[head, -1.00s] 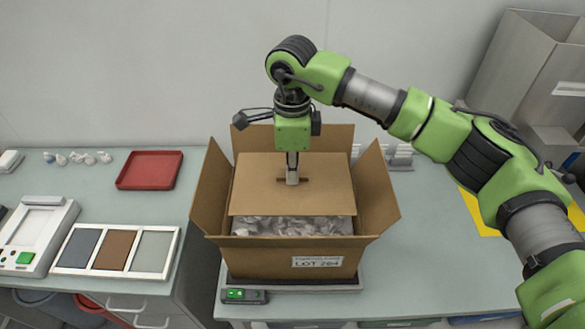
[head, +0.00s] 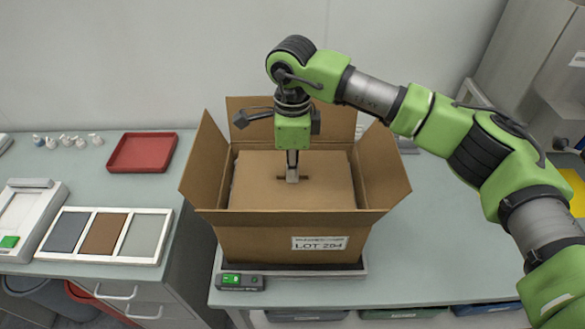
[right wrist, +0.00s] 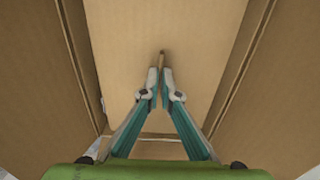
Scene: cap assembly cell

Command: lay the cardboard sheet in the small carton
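The small carton (head: 255,243) stands open with its flaps up and a "LOT 284" label on its front. The cardboard sheet (head: 262,190) is inside the carton mouth, roughly level, and covers the grey filling seen earlier. My right gripper (head: 292,178) points down at the slot in the middle of the sheet. In the right wrist view its fingertips (right wrist: 162,88) are close together on a narrow upright tab of the sheet (right wrist: 118,50). Whether the sheet rests on the filling cannot be told. My left gripper is not in view.
The carton stands on a scale (head: 300,272) with a green-lit display. To the left are a red tray (head: 141,152), a three-panel swatch frame (head: 100,260) and several small items (head: 66,141). The bench right of the carton (head: 440,245) is mostly clear.

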